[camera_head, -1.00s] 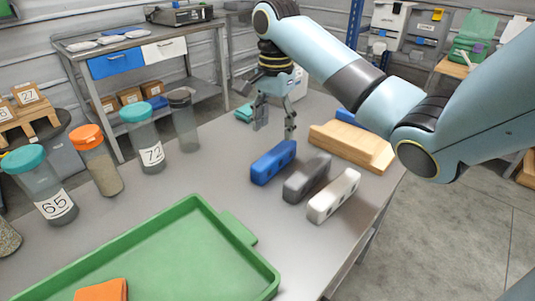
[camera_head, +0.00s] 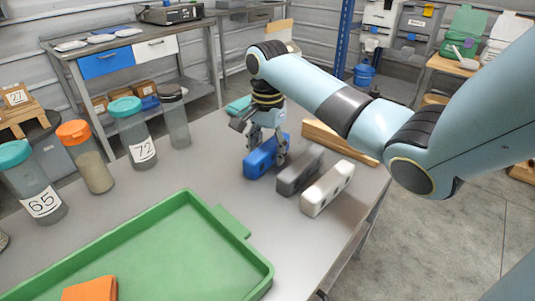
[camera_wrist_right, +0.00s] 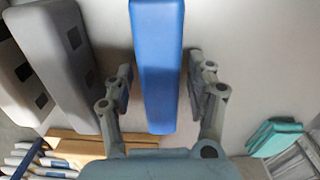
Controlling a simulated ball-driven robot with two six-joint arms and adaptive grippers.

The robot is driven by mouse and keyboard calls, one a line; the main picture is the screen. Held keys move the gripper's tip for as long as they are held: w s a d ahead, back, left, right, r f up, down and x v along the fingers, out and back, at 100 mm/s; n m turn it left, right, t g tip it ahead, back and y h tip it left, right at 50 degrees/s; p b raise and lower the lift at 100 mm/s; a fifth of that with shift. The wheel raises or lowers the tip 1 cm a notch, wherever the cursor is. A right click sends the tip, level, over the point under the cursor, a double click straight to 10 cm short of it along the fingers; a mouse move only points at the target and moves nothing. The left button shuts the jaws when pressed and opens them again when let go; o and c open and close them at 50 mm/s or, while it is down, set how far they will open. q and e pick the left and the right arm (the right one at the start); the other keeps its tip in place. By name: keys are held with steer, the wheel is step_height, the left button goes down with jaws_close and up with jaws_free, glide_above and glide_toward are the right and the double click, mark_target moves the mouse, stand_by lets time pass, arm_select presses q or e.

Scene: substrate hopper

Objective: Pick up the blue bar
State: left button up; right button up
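The blue bar (camera_head: 259,160) lies on the grey table, at the left end of a row with a dark grey bar (camera_head: 300,172) and a white bar (camera_head: 327,188). My right gripper (camera_head: 267,148) is down at the blue bar, with one finger on each side of it. In the right wrist view the blue bar (camera_wrist_right: 157,65) runs between the open fingers of the gripper (camera_wrist_right: 160,78), with a gap on both sides. The grey bar (camera_wrist_right: 55,55) is close to the left finger there. My left gripper is out of view.
A wooden block (camera_head: 340,142) lies behind the bars. A green tray (camera_head: 190,235) with an orange object (camera_head: 90,289) fills the front left. Jars, one an orange-lidded jar (camera_head: 88,158), stand along the left. The table is clear between jars and blue bar.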

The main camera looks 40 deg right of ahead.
steer(key=c, duration=0.4)
jaws_close()
